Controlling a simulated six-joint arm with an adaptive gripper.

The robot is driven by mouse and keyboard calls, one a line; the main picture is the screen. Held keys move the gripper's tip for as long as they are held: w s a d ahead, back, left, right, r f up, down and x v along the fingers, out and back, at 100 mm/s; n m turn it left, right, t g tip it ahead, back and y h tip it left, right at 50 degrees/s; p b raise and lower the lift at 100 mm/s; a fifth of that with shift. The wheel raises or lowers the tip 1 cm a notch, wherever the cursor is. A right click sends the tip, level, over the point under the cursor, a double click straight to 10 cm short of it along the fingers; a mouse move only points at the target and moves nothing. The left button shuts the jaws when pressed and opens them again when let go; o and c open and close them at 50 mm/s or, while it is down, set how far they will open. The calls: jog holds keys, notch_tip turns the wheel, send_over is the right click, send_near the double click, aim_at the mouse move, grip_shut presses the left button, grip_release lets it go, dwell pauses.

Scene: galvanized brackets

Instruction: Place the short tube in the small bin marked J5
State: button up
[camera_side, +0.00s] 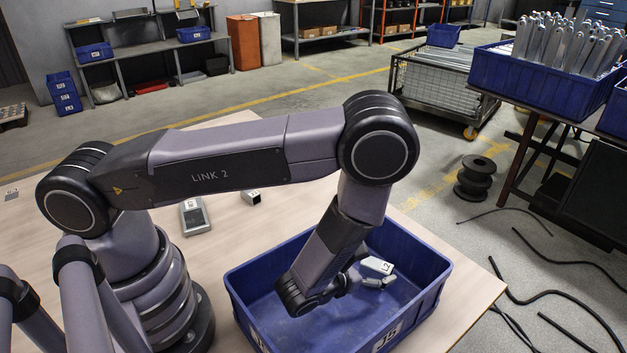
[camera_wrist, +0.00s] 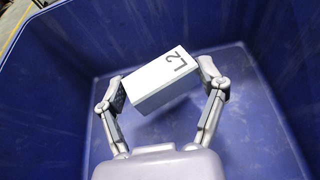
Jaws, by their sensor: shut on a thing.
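The short tube (camera_wrist: 160,82) is a box-shaped grey piece with a white face marked L2. My gripper (camera_wrist: 163,88) is shut on it, with one finger at each end. In the side view, the tube (camera_side: 377,266) shows pale at my gripper (camera_side: 374,277), inside the walls of the blue bin (camera_side: 425,252). The bin stands on the table in front of my arm, and its front label reads J5. The wrist view shows blue bin walls (camera_wrist: 265,90) around the tube. I cannot tell whether the tube touches the bin floor.
A small piece with a dark end (camera_side: 252,197) and a grey device (camera_side: 195,216) lie on the table behind the bin. At the right, a bench bears a blue bin (camera_side: 540,75) of upright metal parts. A black spool (camera_side: 475,180) and cables lie on the floor.

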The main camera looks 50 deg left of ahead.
aim_at(373, 275)
jog(key=shift+f, duration=1.65)
jog(key=shift+f, duration=0.1)
jog(key=o, duration=1.2)
jog(key=shift+c, duration=0.2)
